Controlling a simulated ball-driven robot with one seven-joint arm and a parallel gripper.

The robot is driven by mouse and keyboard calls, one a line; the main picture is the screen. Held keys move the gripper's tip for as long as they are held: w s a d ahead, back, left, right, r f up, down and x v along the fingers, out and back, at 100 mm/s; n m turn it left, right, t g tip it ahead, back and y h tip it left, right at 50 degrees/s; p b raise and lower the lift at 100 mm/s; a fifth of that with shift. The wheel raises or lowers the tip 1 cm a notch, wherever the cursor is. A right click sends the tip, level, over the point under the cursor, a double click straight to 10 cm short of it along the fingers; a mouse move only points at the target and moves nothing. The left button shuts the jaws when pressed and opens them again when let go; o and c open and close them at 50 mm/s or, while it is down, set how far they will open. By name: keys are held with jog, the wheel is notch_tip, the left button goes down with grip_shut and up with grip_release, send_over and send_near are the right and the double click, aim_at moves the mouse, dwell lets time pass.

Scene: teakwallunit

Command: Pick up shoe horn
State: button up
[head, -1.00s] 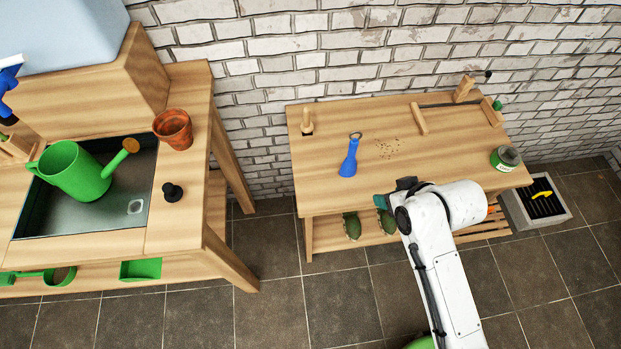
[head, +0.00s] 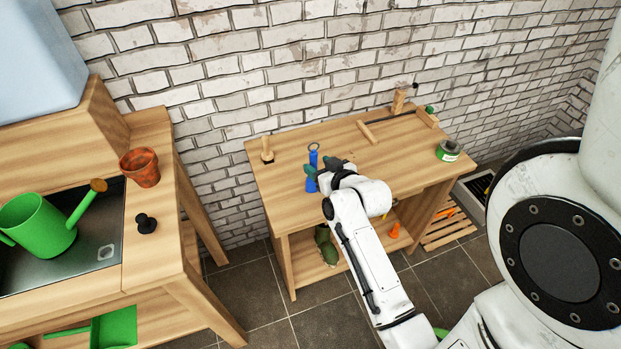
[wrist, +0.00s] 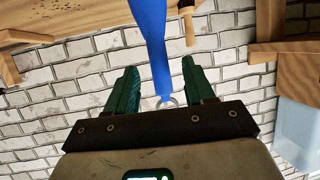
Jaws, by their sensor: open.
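The shoe horn (head: 313,156) is blue, with a wide lower end and a ring at its top. It is on the wooden table (head: 280,196) and looks upright. My gripper (head: 322,166) is in front of it, hiding part of it. In the wrist view, the blue shoe horn (wrist: 155,42) runs from the top edge down between the two green fingers of my open gripper (wrist: 160,86), its ring near the palm. There is a gap on either side; I cannot tell whether it is fully within the fingers' depth.
A brick wall (head: 290,60) rises behind. The sink unit (head: 150,225) with a watering can (head: 40,228) and terracotta pot (head: 140,167) is at left.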

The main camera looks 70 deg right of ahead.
aim_at(315, 165)
jog(key=shift+f+p+x, duration=0.2)
jog(key=shift+p+x, duration=0.1)
jog(key=shift+x, duration=2.6)
jog(key=shift+s, duration=0.1)
jog(key=shift+c, duration=0.2)
grip_shut()
